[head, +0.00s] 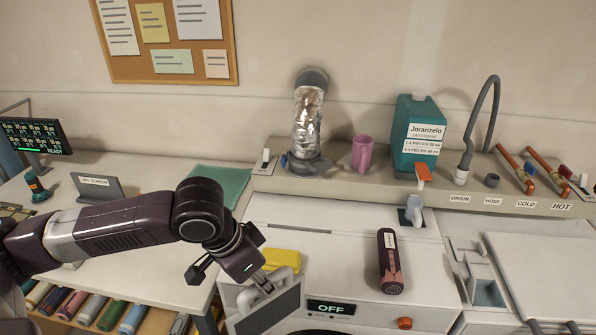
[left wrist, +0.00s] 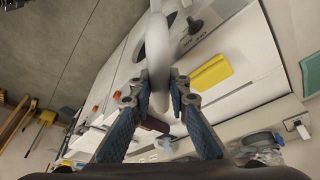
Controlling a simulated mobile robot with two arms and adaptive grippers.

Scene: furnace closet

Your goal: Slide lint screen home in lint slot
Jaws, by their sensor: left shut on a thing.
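My left gripper (head: 262,284) is shut on the pale handle of the lint screen (head: 270,312), a grey flat panel at the bottom of the head view, over the left front of the white machine. In the left wrist view the gripper (left wrist: 157,88) pinches the handle loop (left wrist: 156,45) between both fingers. My right gripper is not in view.
A yellow block (head: 283,260) lies just behind the screen. A dark cylinder (head: 390,262) lies on the white machine top (head: 335,245). A foil duct (head: 307,120), pink cup (head: 362,152) and teal detergent jug (head: 416,135) stand on the back ledge.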

